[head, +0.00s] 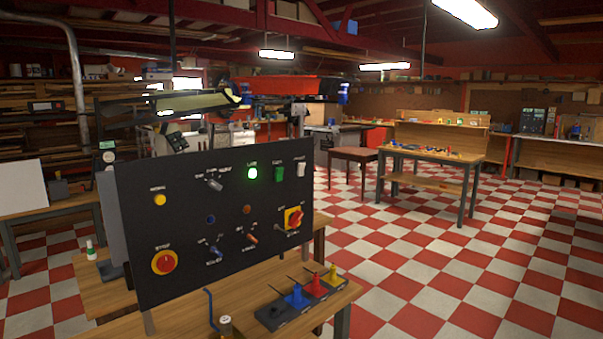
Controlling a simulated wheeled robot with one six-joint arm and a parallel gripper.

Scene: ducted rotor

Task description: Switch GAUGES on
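A black control panel (135,235) stands upright on a wooden bench at the front left. Its labels are too small to read surely, so I cannot tell which control is GAUGES. A green lamp (252,174) glows brightly. My gripper is not in view.
A red stop button on yellow (164,262) is at the panel's lower left. A dark stand with blue, red and yellow pieces (297,304) lies on the bench in front, beside a small jar (225,325). A wooden table (430,154) stands farther back. The checkered floor at right is clear.

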